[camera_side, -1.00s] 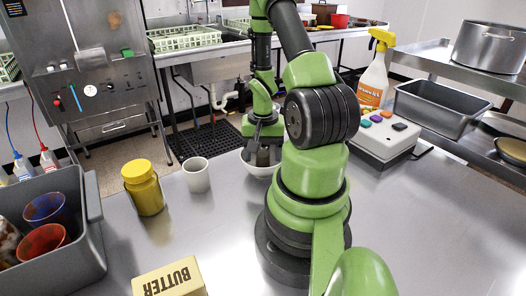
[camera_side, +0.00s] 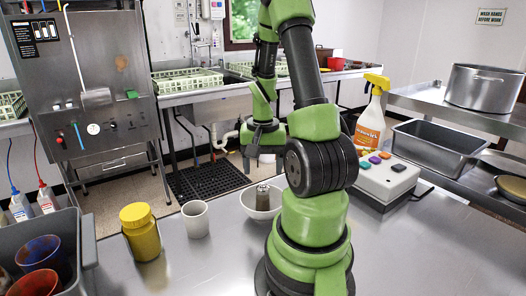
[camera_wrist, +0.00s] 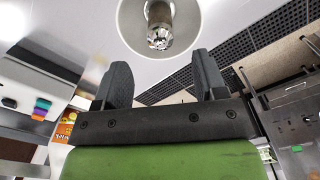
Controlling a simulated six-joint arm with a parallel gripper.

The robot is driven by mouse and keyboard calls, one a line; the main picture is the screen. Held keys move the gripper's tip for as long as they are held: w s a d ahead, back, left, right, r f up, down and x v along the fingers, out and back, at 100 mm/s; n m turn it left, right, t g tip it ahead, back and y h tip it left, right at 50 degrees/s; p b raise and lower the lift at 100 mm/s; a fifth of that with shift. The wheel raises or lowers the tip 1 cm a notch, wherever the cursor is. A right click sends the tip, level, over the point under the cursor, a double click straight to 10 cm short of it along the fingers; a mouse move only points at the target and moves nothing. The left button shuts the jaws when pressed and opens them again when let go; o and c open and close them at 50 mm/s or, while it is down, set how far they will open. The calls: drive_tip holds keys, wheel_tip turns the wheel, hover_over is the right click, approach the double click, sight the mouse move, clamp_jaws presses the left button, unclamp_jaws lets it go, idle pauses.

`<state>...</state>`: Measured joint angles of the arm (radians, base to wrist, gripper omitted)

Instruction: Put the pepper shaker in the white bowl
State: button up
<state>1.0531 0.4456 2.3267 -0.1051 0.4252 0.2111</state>
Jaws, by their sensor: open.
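The pepper shaker (camera_side: 262,197), grey with a metal end, stands inside the white bowl (camera_side: 248,208) on the steel counter. In the wrist view the shaker (camera_wrist: 159,25) shows within the bowl (camera_wrist: 127,22), beyond my fingertips. My gripper (camera_side: 263,168) is above the bowl and clear of the shaker. In the wrist view my gripper (camera_wrist: 163,75) has its two fingers apart with nothing between them.
A white cup (camera_side: 195,219) and a yellow jar (camera_side: 141,232) stand left of the bowl. A grey bin (camera_side: 88,240) with cups is at far left. A button box (camera_side: 387,181) and a spray bottle (camera_side: 370,125) stand to the right. The front counter is clear.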

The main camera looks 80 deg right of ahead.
wheel_tip(320, 180, up, 3)
drive_tip(key=shift+r, duration=0.1)
drive_tip(key=shift+w+a+r, duration=0.1)
drive_tip(key=shift+w+r, duration=0.05)
drive_tip(key=shift+r, duration=0.1)
drive_tip(key=w+a+r+n+t+h, duration=0.1)
drive_tip(key=w+a+r+n+t, duration=0.2)
drive_tip(key=w+a+r+n, duration=0.4)
drive_tip(key=s+a+r+n+t+y, duration=0.1)
drive_tip(key=s+a+r+n+t, duration=0.1)
drive_tip(key=a+r, duration=0.2)
drive_tip(key=s+a+r+n+t+y, duration=0.2)
drive_tip(key=a+r, duration=0.1)
drive_tip(key=a, duration=0.8)
drive_tip(key=shift+s+a+r+n, duration=0.15)
drive_tip(key=shift+a+r+n, duration=0.1)
drive_tip(key=shift+r+n, duration=0.15)
